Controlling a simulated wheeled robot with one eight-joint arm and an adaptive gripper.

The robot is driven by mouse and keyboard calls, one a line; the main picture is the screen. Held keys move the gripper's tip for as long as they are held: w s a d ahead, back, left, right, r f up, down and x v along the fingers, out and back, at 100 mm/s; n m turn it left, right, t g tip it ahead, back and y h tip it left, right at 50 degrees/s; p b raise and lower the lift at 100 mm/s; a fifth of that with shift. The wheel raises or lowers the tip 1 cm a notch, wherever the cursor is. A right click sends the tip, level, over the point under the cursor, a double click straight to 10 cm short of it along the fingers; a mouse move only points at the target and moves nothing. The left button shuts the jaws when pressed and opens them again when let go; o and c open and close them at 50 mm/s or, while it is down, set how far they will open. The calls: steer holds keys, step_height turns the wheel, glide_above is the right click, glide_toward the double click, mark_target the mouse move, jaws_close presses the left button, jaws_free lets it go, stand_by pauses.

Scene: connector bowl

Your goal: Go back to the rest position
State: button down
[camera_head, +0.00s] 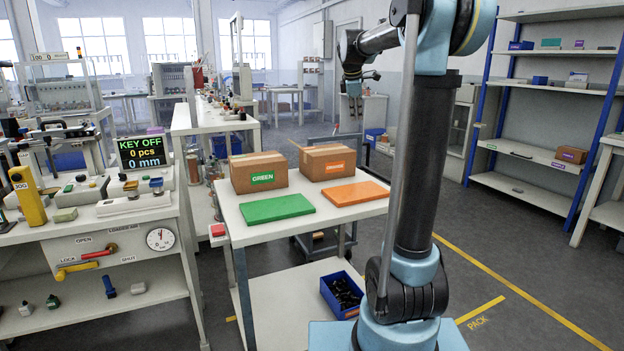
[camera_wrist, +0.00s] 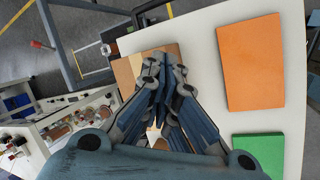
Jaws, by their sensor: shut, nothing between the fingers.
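My gripper (camera_head: 356,104) is raised in the air behind the cart, above and right of the cardboard boxes in the head view. In the wrist view its fingers (camera_wrist: 160,60) come together at the tips, with nothing held. My arm rises in the foreground and reaches back to it. Part of a cardboard box (camera_wrist: 127,70) shows behind the fingers in the wrist view, apart from them as far as I can see.
A white cart top (camera_head: 235,223) bears the GREEN box (camera_head: 246,183), the ORANGE box (camera_head: 312,168), a green mat (camera_head: 277,208) and an orange mat (camera_head: 355,193). A blue bin (camera_head: 330,303) of dark parts is below. A workbench (camera_head: 100,225) stands left, shelves (camera_head: 520,187) right.

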steer(key=s+d+f+m, duration=0.1)
steer(key=s+f+m, duration=0.4)
steer(key=s+f, duration=0.5)
steer(key=s+f+m+g+y, duration=0.1)
steer(key=s+f+m, duration=0.4)
steer(key=s, duration=1.5)
steer(key=s+d+f+m+g+y, duration=0.1)
steer(key=s+f+m, duration=0.5)
steer(key=s+f, duration=0.9)
steer(key=shift+d+f, duration=0.3)
steer(key=shift+f, duration=0.25)
